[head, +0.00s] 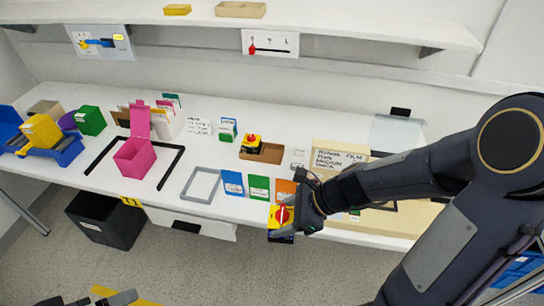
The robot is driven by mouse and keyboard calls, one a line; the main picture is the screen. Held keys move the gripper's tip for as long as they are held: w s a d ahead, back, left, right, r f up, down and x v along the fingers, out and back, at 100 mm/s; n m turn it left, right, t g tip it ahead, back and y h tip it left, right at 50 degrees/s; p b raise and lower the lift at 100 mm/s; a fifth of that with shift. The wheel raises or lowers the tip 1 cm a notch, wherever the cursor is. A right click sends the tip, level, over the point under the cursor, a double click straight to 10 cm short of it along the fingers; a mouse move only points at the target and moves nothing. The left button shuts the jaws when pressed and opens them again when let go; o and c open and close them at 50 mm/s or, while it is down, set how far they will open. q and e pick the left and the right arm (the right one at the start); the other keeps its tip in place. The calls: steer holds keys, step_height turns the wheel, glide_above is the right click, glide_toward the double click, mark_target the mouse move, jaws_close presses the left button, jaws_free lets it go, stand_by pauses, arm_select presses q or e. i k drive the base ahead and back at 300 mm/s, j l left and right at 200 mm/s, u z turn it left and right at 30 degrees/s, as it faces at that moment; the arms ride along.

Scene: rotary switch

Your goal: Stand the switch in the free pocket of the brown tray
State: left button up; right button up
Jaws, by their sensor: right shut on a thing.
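The brown tray (270,153) lies on the white table near the middle. A yellow switch with a red knob (251,142) stands in its left part; the right part looks empty. My right gripper (299,212) is shut on another switch (281,216), with a yellow face, a red knob and a dark base. It holds this switch at the table's front edge, nearer to me than the tray and a little to its right. The fingertips are partly hidden. A dark piece at the bottom left edge (118,299) seems to be my left gripper, mostly cut off.
Blue, green and orange card boxes (259,188) stand between the held switch and the tray. A grey frame (201,185) lies left of them. A cardboard box with writing (340,155) is right of the tray. A pink open box (137,157) stands further left. A shelf runs above.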

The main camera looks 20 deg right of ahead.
mark_target(271, 155)
steer(key=i, duration=1)
